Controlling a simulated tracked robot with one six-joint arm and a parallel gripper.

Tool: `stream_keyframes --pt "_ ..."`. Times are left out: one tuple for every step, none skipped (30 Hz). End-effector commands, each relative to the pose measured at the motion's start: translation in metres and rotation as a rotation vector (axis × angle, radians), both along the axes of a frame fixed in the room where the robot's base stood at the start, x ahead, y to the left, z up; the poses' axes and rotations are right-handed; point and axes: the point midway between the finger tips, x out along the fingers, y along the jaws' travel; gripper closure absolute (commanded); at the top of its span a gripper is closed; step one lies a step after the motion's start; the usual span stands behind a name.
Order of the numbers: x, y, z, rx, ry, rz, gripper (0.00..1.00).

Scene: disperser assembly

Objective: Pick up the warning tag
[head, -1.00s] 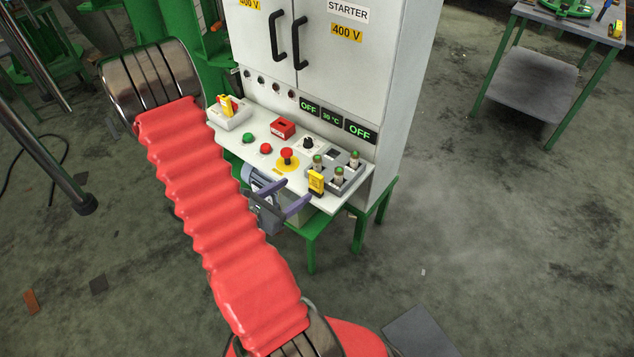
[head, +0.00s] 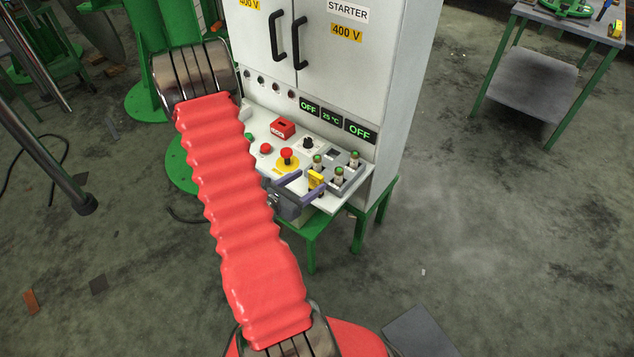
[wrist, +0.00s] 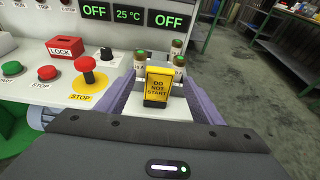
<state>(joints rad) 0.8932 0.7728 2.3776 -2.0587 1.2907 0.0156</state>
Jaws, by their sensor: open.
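The warning tag (wrist: 159,84) is a yellow plate reading "DO NOT START" on a dark base. In the wrist view it stands upright between the two purple fingers of my gripper (wrist: 159,100), which are open on either side of it. In the head view the tag (head: 316,180) is at the front right edge of the white control panel, in front of the fuse tray. My gripper (head: 305,186) is there around it. I see a gap between the tag and each finger in the wrist view.
A grey tray (head: 350,177) with several green-topped fuses stands just behind the tag. To its left are a red mushroom stop button (wrist: 84,64), a red LOCK box (wrist: 65,47) and a green button (wrist: 11,69). The cabinet (head: 335,60) rises behind.

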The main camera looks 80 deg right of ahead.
Motion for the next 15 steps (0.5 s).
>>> stream_keyframes --pt "-0.001 -0.002 -0.001 0.000 0.000 -0.001 0.39" --pt "-0.002 -0.004 -0.001 0.000 -0.001 -0.001 0.39" --pt "-0.003 -0.007 -0.002 0.000 0.000 -0.002 0.39" --pt "-0.005 -0.010 -0.003 0.000 0.000 -0.003 0.39" --pt "-0.007 -0.013 -0.004 0.000 -0.001 -0.003 0.39" --pt "-0.008 -0.017 -0.006 0.001 -0.001 -0.003 0.39" --pt "-0.010 -0.021 -0.007 0.001 -0.001 -0.003 0.39" --pt "-0.012 -0.024 -0.008 0.000 -0.001 -0.004 0.39" --pt "-0.014 -0.029 -0.009 0.000 -0.001 -0.003 0.39" --pt "-0.015 -0.033 -0.010 0.000 0.000 -0.003 0.39" --pt "-0.016 -0.036 -0.011 0.000 0.000 -0.003 0.39" --pt "-0.018 -0.039 -0.012 0.000 0.001 -0.003 0.39" --pt "-0.019 -0.041 -0.013 0.000 0.001 -0.002 0.39" --pt "-0.019 -0.043 -0.014 0.000 0.001 -0.002 0.39" --pt "-0.020 -0.044 -0.014 0.000 0.000 -0.001 0.39"
